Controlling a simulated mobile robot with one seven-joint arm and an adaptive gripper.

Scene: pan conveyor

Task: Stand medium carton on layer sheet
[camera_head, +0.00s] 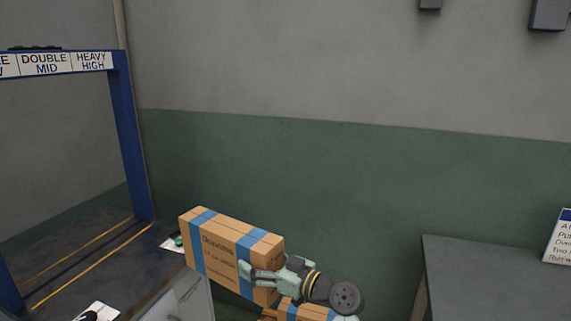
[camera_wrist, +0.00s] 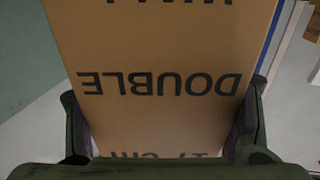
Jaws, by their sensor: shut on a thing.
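A brown carton with blue bands (camera_head: 215,245) is in my gripper (camera_head: 262,273), raised in the lower middle of the head view. My gripper is shut on its right end. In the wrist view the carton's brown face (camera_wrist: 160,50) fills the space between my fingers (camera_wrist: 163,100), with "DOUBLE" reading upside down. I cannot tell the carton's size class from its print. The layer sheet cannot be made out in either view. The carton's underside is hidden.
Another brown and blue carton (camera_head: 305,311) shows below my gripper at the bottom edge. A blue frame (camera_head: 133,140) with signs "DOUBLE MID" and "HEAVY HIGH" stands at the left. A grey table (camera_head: 490,280) stands at the right. A green wall lies behind.

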